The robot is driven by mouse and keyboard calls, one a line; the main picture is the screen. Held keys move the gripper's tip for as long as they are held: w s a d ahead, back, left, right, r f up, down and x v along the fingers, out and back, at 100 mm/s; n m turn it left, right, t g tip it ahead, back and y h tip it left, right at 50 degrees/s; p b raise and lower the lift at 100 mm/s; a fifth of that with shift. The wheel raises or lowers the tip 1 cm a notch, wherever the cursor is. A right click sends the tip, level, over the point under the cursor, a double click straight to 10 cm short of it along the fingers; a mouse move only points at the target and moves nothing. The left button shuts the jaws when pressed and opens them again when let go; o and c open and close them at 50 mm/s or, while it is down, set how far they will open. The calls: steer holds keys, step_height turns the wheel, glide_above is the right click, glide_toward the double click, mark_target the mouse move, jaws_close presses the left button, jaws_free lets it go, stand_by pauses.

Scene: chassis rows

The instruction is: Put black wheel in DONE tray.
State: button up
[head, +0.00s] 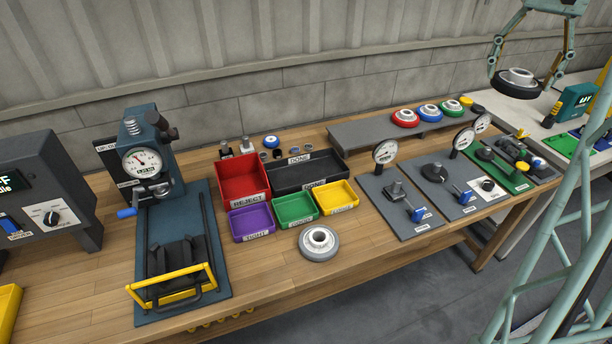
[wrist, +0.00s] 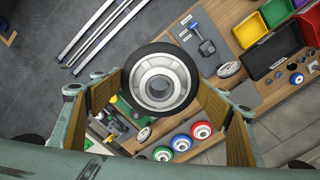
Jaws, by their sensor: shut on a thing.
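The black wheel (head: 517,90) has a black tyre and a light grey hub. It is held in the air at the upper right of the head view, above the far end of the benches. My gripper (head: 527,72) is shut on it, one finger on each side of the tyre. In the wrist view the wheel (wrist: 160,83) sits between the finger pads. The DONE tray (head: 305,186) is black, on the wooden bench behind the small green and yellow trays, far left of my gripper. It also shows in the wrist view (wrist: 285,52), at the upper right.
A red REJECT tray (head: 242,180) stands left of the DONE tray. A grey wheel (head: 319,243) lies on the bench in front. Red, blue and green wheels stand on a grey raised shelf (head: 385,130). Dial gauges (head: 385,152) stand upright on grey plates between the trays and my gripper.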

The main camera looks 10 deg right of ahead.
steer(key=w+a+f, duration=0.7)
steer(key=w+a, duration=0.1)
steer(key=w, duration=0.2)
steer(key=n+p, duration=0.2)
steer(key=n, duration=0.1)
glide_above(306, 175)
step_height(306, 175, down, 28)
steer(key=shift+w, duration=0.1)
steer(key=shift+f+b, duration=0.5)
steer(key=shift+f, duration=2.5)
steer(key=shift+f, duration=1.9)
steer(key=shift+f, duration=0.15)
